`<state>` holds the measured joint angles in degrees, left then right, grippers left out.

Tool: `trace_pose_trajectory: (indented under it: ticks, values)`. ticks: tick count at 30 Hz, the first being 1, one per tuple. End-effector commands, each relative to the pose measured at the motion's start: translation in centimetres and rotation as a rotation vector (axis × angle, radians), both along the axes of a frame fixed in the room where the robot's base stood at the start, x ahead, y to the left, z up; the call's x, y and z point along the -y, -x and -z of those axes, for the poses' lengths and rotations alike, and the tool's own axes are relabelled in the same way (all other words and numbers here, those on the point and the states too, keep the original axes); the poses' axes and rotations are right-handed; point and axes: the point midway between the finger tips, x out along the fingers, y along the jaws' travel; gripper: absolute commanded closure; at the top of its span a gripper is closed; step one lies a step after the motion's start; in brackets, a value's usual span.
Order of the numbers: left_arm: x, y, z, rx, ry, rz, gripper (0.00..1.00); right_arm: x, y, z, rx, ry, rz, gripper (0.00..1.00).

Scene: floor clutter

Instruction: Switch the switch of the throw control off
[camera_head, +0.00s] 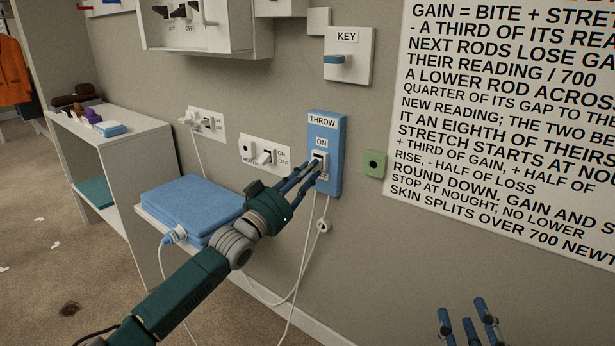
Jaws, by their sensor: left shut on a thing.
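The throw control (333,178) is a blue upright plate on the wall, with THROW and ON labels. Below ON is a small white switch (320,156); a lower label is mostly covered by my fingers. My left gripper (314,168) reaches in from the left with its blue fingertips at the switch, shut on it. The fingers hide much of the switch, so I cannot tell its exact position. My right gripper (468,322) shows only as spread blue fingers at the bottom right, open and empty, away from the control.
A white socket panel (264,154) with its own ON/OFF switch is left of the control. A green block (373,164) is close on its right, a KEY box (348,54) above. A blue folded stack (192,206) lies below left. Cables hang under the control.

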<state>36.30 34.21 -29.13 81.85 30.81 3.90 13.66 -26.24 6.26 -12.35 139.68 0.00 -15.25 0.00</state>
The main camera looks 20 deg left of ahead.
Motion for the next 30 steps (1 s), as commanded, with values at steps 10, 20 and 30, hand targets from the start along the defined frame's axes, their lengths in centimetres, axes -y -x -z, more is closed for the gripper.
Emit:
trace_pose_trajectory:
  ticks: [10,20,30]
  values:
    - [0.4,0.0,0.9,0.005,0.003,0.004,1.00,-0.2,0.4,-2.5,0.111,-0.030,-0.007,0.60]
    - [0.4,0.0,0.9,0.006,0.003,0.004,1.00,-0.2,0.4,-2.6,0.113,-0.030,-0.007,0.60]
    - [0.2,0.0,0.4,0.013,0.005,0.002,0.60,-0.2,0.4,-2.6,0.112,-0.030,-0.006,0.60]
